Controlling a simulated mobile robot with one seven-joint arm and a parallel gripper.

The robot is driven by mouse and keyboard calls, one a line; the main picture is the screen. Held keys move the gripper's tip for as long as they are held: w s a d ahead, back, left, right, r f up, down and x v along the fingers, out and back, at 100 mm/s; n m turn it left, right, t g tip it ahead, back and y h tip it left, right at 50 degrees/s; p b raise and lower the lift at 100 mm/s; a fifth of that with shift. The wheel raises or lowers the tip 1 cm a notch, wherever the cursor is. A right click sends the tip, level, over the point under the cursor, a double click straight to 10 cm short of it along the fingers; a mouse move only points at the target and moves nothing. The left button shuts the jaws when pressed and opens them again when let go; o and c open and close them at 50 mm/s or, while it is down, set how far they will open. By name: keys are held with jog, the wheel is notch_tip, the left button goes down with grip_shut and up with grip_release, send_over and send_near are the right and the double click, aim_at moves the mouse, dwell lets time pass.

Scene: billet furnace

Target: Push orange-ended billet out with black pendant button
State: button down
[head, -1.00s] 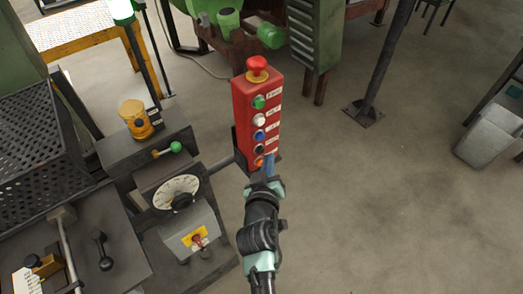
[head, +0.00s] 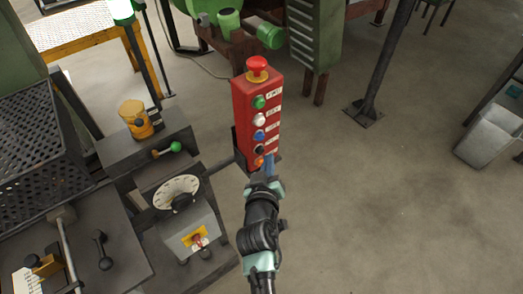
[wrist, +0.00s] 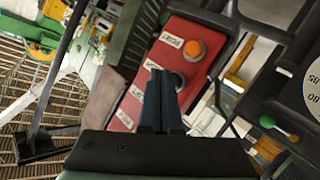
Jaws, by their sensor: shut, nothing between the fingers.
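The red pendant (head: 243,125) stands upright in its holder. A red mushroom button tops it, with green, white, blue, black and orange buttons below. The black button (head: 259,149) is the second from the bottom, just above the orange button (head: 258,161). My gripper (head: 268,158) is shut and empty, its blue fingers at the pendant's lower right edge, close to these two buttons. In the wrist view the fingertips (wrist: 158,75) overlap the red face, beside a dark button (wrist: 178,80) that they partly hide. I cannot tell whether they touch it. I cannot make out the orange-ended billet.
The floor to the right is clear up to a dark post (head: 385,65).

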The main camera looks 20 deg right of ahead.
jog(key=shift+w, duration=0.1)
jog(key=shift+w+a+b, duration=0.15)
jog(key=shift+w+b, duration=0.2)
jog(key=shift+b, duration=0.05)
jog(key=shift+w+a+b, duration=0.2)
jog(key=shift+w+b, duration=0.2)
jog(key=shift+w, duration=0.05)
dwell(0.9)
jog(key=shift+s, duration=0.1)
jog(key=shift+s+d+p, duration=0.35)
jog(key=shift+s+p, duration=0.15)
jog(key=shift+s, duration=0.3)
jog(key=s+p, duration=0.1)
jog(key=s+d+p, duration=0.1)
jog(key=s, duration=0.1)
jog(key=s+p, duration=0.1)
jog(key=shift+s+d, duration=0.35)
